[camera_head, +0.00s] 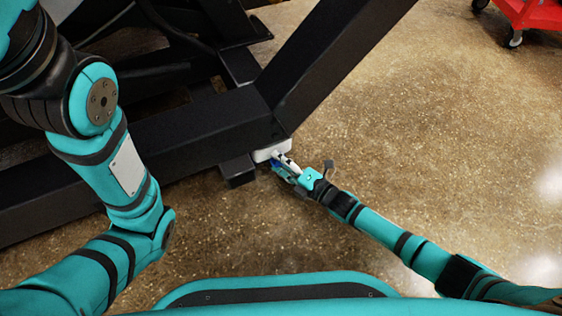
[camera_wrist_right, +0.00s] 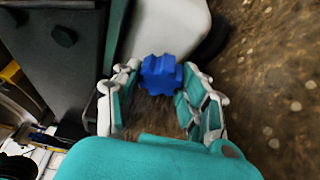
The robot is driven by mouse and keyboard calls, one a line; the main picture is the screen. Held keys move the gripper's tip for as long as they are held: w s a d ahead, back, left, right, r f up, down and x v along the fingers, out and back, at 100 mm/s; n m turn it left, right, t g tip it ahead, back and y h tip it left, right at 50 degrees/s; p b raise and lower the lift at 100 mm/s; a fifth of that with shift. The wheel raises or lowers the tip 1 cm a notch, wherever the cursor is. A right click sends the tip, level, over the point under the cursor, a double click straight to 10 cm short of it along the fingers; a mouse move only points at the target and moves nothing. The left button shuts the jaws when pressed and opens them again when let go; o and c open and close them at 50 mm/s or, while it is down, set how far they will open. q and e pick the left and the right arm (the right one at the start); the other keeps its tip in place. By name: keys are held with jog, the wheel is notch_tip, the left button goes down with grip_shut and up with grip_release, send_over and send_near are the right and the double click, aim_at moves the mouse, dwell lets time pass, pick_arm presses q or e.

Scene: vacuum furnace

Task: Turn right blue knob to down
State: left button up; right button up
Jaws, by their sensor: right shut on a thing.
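The blue knob (camera_wrist_right: 161,78) sits between the two fingers of my right gripper (camera_wrist_right: 162,92) in the right wrist view. Behind it is a white housing (camera_wrist_right: 165,30). In the head view the right gripper (camera_head: 283,169) is at the white housing (camera_head: 272,149) at the foot of the dark frame, and only a little of the blue knob (camera_head: 276,163) shows. The right gripper is shut on the knob. The knob's pointing direction cannot be read. My left arm comes in from the left, and its gripper is not in view.
Dark frame beams (camera_head: 190,132) run from the left to the housing, and a slanted beam (camera_head: 335,62) rises to the upper right. A red cart (camera_head: 530,12) on casters stands at the top right. The speckled floor (camera_head: 440,130) on the right is clear.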

jog(key=o, duration=1.2)
jog(key=v, duration=1.2)
